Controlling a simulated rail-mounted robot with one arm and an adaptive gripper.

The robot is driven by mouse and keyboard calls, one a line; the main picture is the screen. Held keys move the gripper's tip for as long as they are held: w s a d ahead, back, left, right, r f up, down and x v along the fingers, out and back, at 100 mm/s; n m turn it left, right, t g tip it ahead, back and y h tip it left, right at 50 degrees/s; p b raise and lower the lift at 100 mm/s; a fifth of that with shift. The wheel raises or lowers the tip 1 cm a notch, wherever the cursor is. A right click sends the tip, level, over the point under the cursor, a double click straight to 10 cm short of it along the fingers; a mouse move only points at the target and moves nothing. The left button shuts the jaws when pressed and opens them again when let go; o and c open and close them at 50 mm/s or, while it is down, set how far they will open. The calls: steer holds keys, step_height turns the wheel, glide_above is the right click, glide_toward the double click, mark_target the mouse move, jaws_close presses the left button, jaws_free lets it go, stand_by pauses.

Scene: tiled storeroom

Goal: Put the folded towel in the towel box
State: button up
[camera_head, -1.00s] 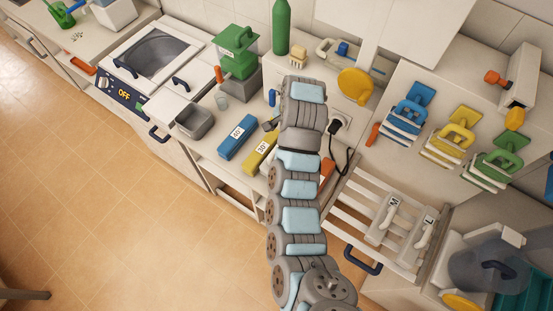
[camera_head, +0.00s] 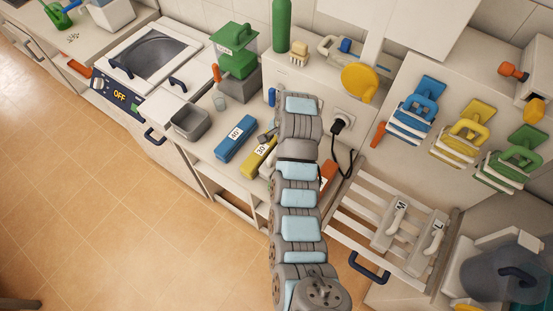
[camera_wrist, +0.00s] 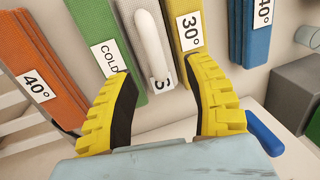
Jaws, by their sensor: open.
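My gripper (camera_wrist: 157,68) is open, with yellow ribbed fingers apart in the wrist view. Beyond and between the fingers is a pale piece with a rounded bar, marked S (camera_wrist: 153,45). I see no contact with it. A green box marked COLD (camera_wrist: 99,22) is left of it, and a yellow box marked 30° (camera_wrist: 187,10) is right of it. An orange box marked 40° (camera_wrist: 42,65) and a blue box marked 40° (camera_wrist: 249,45) flank these. I cannot tell which thing is the folded towel or the towel box. In the head view my arm hides the gripper.
A slatted rack (camera_head: 350,210) holds pale handled pieces marked M (camera_head: 391,226) and L (camera_head: 430,244). Blue (camera_head: 422,103), yellow (camera_head: 463,123) and green (camera_head: 513,153) handled holders are on the wall. A grey bin (camera_head: 190,124) is left of the boxes. The tiled floor (camera_head: 100,200) is clear.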

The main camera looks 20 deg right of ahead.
steer(key=shift+w+d+f+p, duration=0.15)
steer(key=shift+f+p, duration=0.35)
steer(key=shift+f, duration=1.1)
steer(key=shift+w+f, duration=0.2)
steer(key=shift+f, duration=0.7)
steer(key=shift+c, duration=0.3)
jaws_close()
